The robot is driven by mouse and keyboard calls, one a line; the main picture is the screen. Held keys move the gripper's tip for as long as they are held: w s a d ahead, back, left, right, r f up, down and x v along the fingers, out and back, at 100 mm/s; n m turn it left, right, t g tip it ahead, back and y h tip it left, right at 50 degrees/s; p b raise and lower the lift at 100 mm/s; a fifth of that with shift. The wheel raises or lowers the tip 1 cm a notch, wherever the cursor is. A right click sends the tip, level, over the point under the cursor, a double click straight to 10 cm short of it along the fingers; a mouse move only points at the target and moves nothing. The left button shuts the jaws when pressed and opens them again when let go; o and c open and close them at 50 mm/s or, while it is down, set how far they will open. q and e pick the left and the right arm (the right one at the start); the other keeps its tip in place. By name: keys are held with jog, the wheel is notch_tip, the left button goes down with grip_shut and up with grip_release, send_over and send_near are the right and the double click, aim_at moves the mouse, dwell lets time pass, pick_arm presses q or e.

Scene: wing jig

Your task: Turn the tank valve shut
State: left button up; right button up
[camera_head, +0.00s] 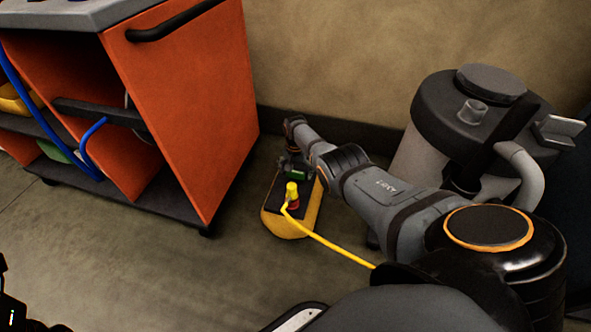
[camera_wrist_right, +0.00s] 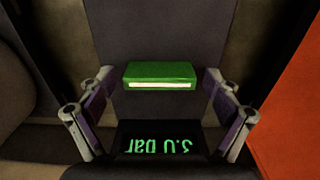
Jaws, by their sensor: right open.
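The tank is a yellow body (camera_head: 285,226) with a dark top, low on the floor between the cart and the wall. Its valve looks to be the green bar-shaped handle (camera_wrist_right: 160,76), also partly visible in the head view (camera_head: 298,174). My right gripper (camera_wrist_right: 160,108) is open, one finger on each side of the green handle, with gaps on both sides. In the head view the right gripper (camera_head: 294,160) is over the tank's far end. A dark part at the lower left corner may be my left gripper (camera_head: 18,305); its fingers cannot be made out.
A dark display (camera_wrist_right: 160,143) shows "3.0 bar" upside down. A yellow hose (camera_head: 335,249) runs from a yellow and red coupling (camera_head: 292,197). An orange cart (camera_head: 200,110) stands close left. A grey canister (camera_head: 440,115) stands right. Floor at front left is clear.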

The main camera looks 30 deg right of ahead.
aim_at(296, 172)
notch_tip(296, 172, up, 12)
dwell(0.5)
dwell(0.3)
